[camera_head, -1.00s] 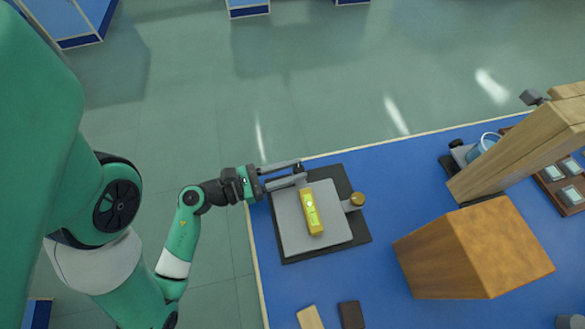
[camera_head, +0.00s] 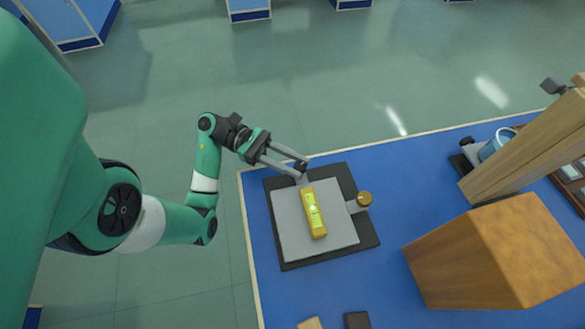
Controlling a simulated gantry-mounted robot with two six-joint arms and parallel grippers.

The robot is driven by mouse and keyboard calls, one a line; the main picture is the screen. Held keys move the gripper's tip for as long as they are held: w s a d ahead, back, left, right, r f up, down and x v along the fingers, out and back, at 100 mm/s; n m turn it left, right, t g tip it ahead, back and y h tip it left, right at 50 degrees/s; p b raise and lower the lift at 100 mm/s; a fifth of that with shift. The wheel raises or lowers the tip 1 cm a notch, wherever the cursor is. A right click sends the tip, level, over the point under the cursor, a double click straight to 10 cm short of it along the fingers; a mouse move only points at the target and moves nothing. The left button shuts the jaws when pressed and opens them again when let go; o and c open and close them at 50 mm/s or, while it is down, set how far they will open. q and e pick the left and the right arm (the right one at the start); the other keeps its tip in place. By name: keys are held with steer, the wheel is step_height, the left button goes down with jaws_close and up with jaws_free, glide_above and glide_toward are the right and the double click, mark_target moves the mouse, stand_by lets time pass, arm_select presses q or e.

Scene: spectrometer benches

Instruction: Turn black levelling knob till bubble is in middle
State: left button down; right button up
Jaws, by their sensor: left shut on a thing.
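My left gripper (camera_head: 301,171) reaches in from the upper left to the back edge of a grey levelling plate (camera_head: 285,225). Its fingers are shut on a small dark thing at that edge, which looks like the black levelling knob; the fingers mostly hide it. A yellow spirit level (camera_head: 314,213) with bright green vials lies on the plate. A pale spot shows near the middle of its green part, but the bubble is too small to place exactly. A brass knob (camera_head: 364,198) sticks out at the plate's right side. My right gripper is out of view.
The plate stands on a black base (camera_head: 370,241) on a blue table (camera_head: 390,165). A large wooden block (camera_head: 490,255) stands to the right, with a wooden beam (camera_head: 530,150) behind it. A blue mug (camera_head: 492,146) is at the back right. Small blocks lie at the front.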

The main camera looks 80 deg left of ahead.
arm_select(q)
steer(key=shift+w+f+m+g+h+b, duration=0.1)
steer(key=shift+m+g+h+b, duration=0.5)
steer(key=shift+h, duration=0.1)
steer(key=c, duration=0.6)
jaws_free()
